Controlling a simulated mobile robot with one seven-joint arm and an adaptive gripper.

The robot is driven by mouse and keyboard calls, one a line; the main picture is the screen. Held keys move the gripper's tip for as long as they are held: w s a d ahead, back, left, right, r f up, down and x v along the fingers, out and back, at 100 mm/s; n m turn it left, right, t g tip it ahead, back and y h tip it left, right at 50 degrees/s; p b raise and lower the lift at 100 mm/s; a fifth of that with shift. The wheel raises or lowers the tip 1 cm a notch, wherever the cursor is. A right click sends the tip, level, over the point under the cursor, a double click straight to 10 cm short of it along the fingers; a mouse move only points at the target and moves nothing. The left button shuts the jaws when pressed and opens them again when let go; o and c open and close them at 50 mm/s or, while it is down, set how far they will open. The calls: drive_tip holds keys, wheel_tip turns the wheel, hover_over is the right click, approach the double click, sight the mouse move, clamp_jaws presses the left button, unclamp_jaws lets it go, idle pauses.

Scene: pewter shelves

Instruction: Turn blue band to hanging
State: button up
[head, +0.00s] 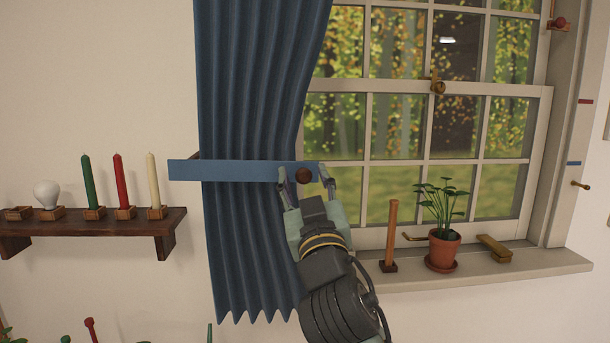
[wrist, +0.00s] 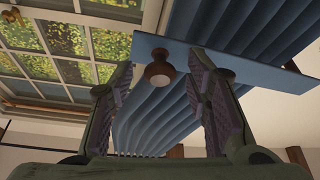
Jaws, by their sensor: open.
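The blue band (head: 235,171) lies level across the blue curtain (head: 255,90), and its left end reaches past the curtain. A round brown knob (head: 304,175) sits on the band near its right end. My gripper (head: 306,174) is open, with one fingertip on each side of the knob. In the wrist view the band (wrist: 240,66) crosses the top, and the knob (wrist: 160,72) shows between the spread fingers of my gripper (wrist: 160,82). I cannot tell whether either finger touches the knob.
The window sill (head: 480,268) at right holds a wooden post (head: 391,235), a potted plant (head: 443,250) and a brush-like block (head: 495,249). A wall shelf (head: 110,228) at left holds several candles and a bulb. The wall between shelf and curtain is clear.

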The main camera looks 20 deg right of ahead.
clamp_jaws()
idle(0.6)
idle(0.3)
